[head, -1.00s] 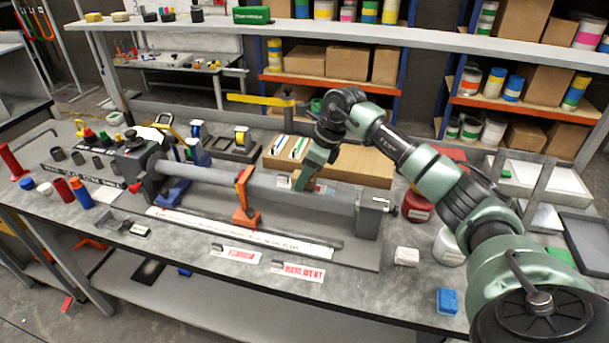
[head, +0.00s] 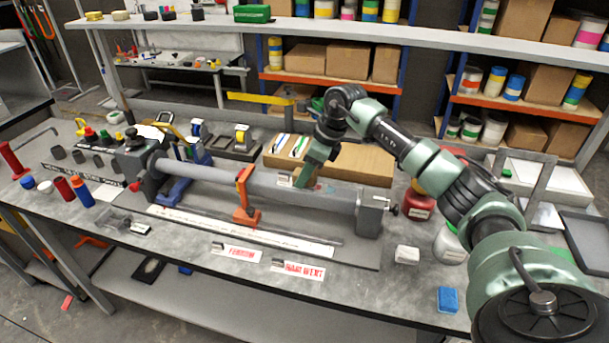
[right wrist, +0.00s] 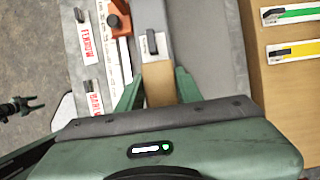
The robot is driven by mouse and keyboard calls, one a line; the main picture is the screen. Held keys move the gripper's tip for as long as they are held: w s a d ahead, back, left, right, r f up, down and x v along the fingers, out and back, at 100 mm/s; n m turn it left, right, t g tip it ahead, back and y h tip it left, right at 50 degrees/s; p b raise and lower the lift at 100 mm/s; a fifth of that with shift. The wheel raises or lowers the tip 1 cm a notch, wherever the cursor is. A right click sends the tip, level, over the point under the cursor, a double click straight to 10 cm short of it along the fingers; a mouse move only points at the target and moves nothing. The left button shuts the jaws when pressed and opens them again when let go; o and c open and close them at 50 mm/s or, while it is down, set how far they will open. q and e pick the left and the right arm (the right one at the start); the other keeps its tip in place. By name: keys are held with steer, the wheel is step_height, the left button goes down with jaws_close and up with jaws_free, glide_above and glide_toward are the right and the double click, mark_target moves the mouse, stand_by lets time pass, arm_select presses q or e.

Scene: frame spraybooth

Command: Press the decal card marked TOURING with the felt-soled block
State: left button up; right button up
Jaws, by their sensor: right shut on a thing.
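My right gripper (head: 305,180) is at the grey tube (head: 220,173) on the bench, right of the orange support. In the right wrist view its fingers (right wrist: 158,92) are shut on a tan block (right wrist: 159,82), which lies over the tube. The block's underside is hidden, so I cannot tell whether it touches anything. A small piece with a dark grey tab (right wrist: 151,43) sits on the tube just beyond the block. I cannot read the word TOURING anywhere.
An orange support (head: 243,195) stands at the tube's middle, with an end stand (head: 371,215) to its right. A blue block (head: 447,298) and red tin (head: 417,206) stand right. The front right of the bench is mostly clear.

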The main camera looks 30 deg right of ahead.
mark_target(316, 181)
steer(key=shift+s+f, duration=0.1)
steer(key=shift+f, duration=0.05)
steer(key=shift+s, duration=0.2)
steer(key=shift+s+d+r+b, duration=0.2)
steer(key=shift+s+d+b, duration=0.4)
steer(key=shift+s+d, duration=1.2)
steer(key=shift+w+a+p, duration=0.3)
steer(key=shift+w+a, duration=0.35)
steer(key=shift+a, duration=0.1)
steer(key=shift+w+a, duration=0.6)
steer(key=shift+w, duration=0.1)
steer(key=shift+s+d+f, duration=0.2)
steer(key=shift+s+d, duration=0.2)
steer(key=shift+s, duration=0.05)
steer(key=shift+s+d+b, duration=0.4)
steer(key=shift+s+d, duration=0.4)
steer(key=shift+s, duration=0.2)
steer(key=shift+r, duration=0.1)
